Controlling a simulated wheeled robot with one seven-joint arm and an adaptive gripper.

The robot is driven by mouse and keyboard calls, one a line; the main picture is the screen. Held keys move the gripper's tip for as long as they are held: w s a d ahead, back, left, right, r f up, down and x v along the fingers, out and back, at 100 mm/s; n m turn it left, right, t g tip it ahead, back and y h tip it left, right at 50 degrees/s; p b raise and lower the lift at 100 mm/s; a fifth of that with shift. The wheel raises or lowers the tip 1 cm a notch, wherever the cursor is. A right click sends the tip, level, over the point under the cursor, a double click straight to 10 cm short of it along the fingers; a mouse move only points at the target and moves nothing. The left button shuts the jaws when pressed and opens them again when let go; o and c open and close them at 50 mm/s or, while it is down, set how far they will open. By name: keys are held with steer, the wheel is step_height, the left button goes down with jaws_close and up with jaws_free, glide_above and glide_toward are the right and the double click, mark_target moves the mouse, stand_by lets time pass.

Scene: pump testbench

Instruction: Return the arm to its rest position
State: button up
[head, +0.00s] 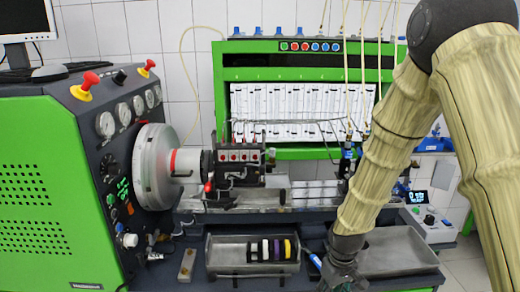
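My arm (385,140) comes in from the upper right, bends at a dark joint at the top, and reaches down across the right half of the head view. My gripper (340,284) is at the bottom edge, low in front of the bench, between the left metal tray and the right metal tray. The frame's edge cuts it off, so its fingertips and anything between them are hidden. A blue-tipped piece (314,259) shows just left of it; I cannot tell whether they touch.
The left tray (222,262) holds several dark, white, purple and yellow pieces. The right tray (405,255) lies behind my forearm. The pump (238,165) sits on the bench beside the large flywheel (155,165). A green control cabinet (40,190) stands left; a small display box (428,225) stands right.

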steer(key=s+d+f+m, duration=0.1)
steer(key=s+f+m, duration=0.1)
steer(key=s+f, duration=1)
steer(key=s+d+f+m, duration=0.1)
steer(key=s+f+m, duration=0.1)
steer(key=s+f, duration=1)
steer(key=s, duration=0.5)
steer(key=shift+s, duration=0.4)
steer(key=shift+d+f, duration=0.1)
